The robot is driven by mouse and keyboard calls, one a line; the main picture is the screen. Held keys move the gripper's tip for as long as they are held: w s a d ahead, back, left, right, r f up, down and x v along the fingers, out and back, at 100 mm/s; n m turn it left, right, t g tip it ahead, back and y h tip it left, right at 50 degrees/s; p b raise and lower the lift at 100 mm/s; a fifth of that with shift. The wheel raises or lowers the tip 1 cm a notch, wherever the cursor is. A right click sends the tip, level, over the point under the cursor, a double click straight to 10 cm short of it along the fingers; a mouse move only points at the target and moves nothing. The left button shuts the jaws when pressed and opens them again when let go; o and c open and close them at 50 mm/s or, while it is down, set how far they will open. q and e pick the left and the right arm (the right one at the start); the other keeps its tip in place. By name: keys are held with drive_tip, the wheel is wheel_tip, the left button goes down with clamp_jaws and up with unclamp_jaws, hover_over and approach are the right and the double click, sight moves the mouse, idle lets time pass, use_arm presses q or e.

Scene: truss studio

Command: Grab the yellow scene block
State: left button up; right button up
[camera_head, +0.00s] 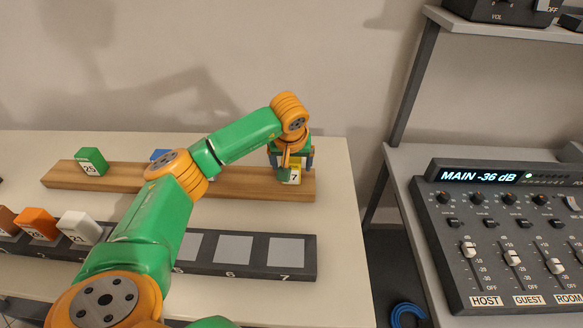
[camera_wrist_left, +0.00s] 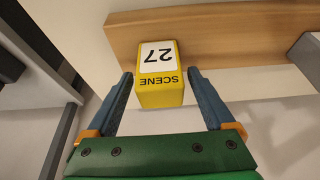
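The yellow scene block (camera_wrist_left: 161,94), marked SCENE 27, stands on the wooden ledge (camera_wrist_left: 218,42) near its end. In the head view the block (camera_head: 297,174) is partly hidden by my left gripper (camera_head: 291,163), which hangs over it at the ledge's right end. In the left wrist view my left gripper (camera_wrist_left: 160,98) is open, with one blue finger on each side of the block and visible gaps between fingers and block. My right gripper is not in view.
A green block (camera_head: 92,161) and a mostly hidden blue block (camera_head: 160,154) are on the ledge. Orange (camera_head: 38,222) and white (camera_head: 80,227) blocks sit in the dark numbered rack (camera_head: 309,257), whose right slots are empty. A mixer (camera_head: 510,235) stands on a separate desk.

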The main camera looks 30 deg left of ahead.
use_arm(q)
clamp_jaws()
drive_tip(key=shift+r, duration=0.15)
